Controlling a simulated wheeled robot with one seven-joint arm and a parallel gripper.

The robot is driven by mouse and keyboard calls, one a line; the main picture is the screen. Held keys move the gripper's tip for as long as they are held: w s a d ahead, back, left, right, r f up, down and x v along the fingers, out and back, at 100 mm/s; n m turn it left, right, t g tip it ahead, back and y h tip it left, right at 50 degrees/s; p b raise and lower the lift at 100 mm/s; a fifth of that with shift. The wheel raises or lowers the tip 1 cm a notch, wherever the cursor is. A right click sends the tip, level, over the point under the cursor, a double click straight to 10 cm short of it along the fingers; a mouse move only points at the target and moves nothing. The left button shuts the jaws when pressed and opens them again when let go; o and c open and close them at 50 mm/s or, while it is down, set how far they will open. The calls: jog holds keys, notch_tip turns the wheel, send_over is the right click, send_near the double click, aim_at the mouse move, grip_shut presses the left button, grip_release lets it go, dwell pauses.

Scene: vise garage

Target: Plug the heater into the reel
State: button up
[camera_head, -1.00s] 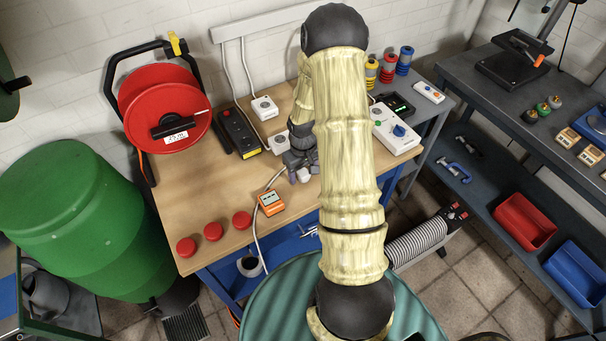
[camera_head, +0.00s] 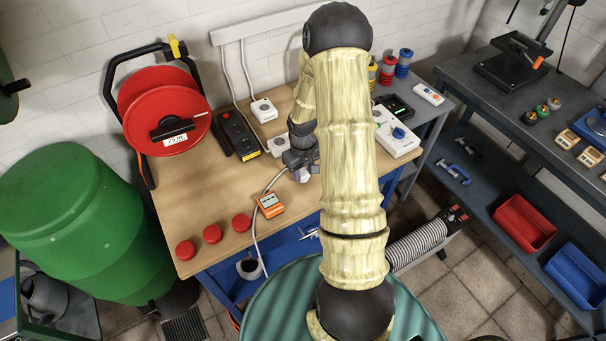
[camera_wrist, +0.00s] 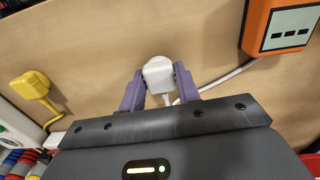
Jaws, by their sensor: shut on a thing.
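My gripper (camera_wrist: 156,90) is shut on a white plug (camera_wrist: 158,72), with a purple finger on each side of it. In the head view my gripper (camera_head: 301,172) is low over the bench's front part, right of the orange meter. A white cord (camera_head: 258,215) runs from the gripper past the meter and over the bench's front edge. The red cable reel (camera_head: 165,108) stands at the bench's left end; no socket on it is clearly visible. A white ribbed heater (camera_head: 415,245) stands on the floor right of the bench. My arm hides part of the bench.
The orange meter (camera_head: 270,205) and several red round knobs (camera_head: 212,234) are near the bench's front edge. A black box (camera_head: 238,134) and white sockets (camera_head: 263,110) are behind. A yellow plug (camera_wrist: 32,85) lies left in the wrist view. Bare wood (camera_head: 205,190) lies before the reel.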

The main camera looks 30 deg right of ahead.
aim_at(303, 172)
notch_tip(303, 172, up, 8)
jog(key=shift+r+b, duration=0.15)
jog(key=shift+b, duration=0.35)
jog(key=shift+s+a+r, duration=0.1)
jog(key=shift+r, duration=0.2)
jog(key=w+a+f+p, duration=0.2)
jog(key=a+p, duration=1.1)
jog(key=shift+a+f+m+p, duration=0.2)
jog(key=shift+a+m+p, duration=0.1)
jog(key=shift+a+m, duration=0.1)
